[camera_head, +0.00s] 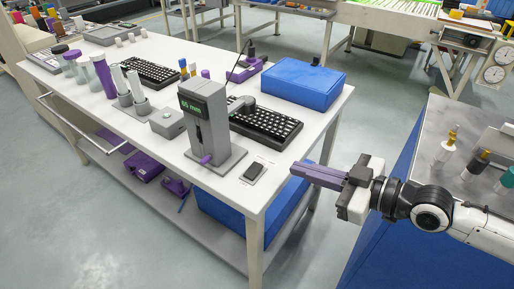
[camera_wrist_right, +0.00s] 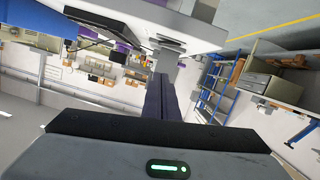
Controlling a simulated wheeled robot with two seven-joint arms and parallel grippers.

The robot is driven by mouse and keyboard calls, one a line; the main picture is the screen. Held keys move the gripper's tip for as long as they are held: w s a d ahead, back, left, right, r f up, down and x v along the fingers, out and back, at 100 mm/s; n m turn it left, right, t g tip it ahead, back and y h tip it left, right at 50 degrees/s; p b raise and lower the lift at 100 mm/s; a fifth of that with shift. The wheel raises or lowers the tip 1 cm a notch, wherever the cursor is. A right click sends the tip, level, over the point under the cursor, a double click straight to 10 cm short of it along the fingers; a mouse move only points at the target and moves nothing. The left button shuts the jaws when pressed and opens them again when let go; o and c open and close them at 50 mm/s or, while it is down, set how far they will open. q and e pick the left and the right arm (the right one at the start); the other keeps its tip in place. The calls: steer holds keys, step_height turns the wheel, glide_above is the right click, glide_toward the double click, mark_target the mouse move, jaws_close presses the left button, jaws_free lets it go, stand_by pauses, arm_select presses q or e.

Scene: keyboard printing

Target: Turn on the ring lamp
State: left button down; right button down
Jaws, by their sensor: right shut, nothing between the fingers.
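A grey upright device (camera_head: 205,117) with a green display reading "65 mm" stands near the front right corner of the white table. A grey arm with a rounded head (camera_head: 240,103) reaches over the keyboard behind it; I cannot tell if it is the ring lamp. A small black switch (camera_head: 254,172) lies flat at the table's corner. My right gripper (camera_head: 295,168) is shut and empty, just right of the table edge, pointing left toward the switch. Its purple fingers also show together in the wrist view (camera_wrist_right: 163,82). My left gripper is not in view.
A counter with small bottles (camera_head: 446,147) stands at right. Floor shows between them.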

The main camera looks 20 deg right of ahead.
steer(key=r, duration=0.1)
glide_above(253, 171)
steer(key=s+d, duration=0.1)
steer(key=d, duration=0.1)
step_height(253, 171, down, 2)
steer(key=shift+s+d+f, duration=0.1)
steer(key=shift+d+f, duration=0.05)
steer(key=f, duration=0.3)
steer(key=shift+d, duration=0.35)
steer(key=shift+d+f+b, duration=0.1)
steer(key=shift+f+b, duration=0.3)
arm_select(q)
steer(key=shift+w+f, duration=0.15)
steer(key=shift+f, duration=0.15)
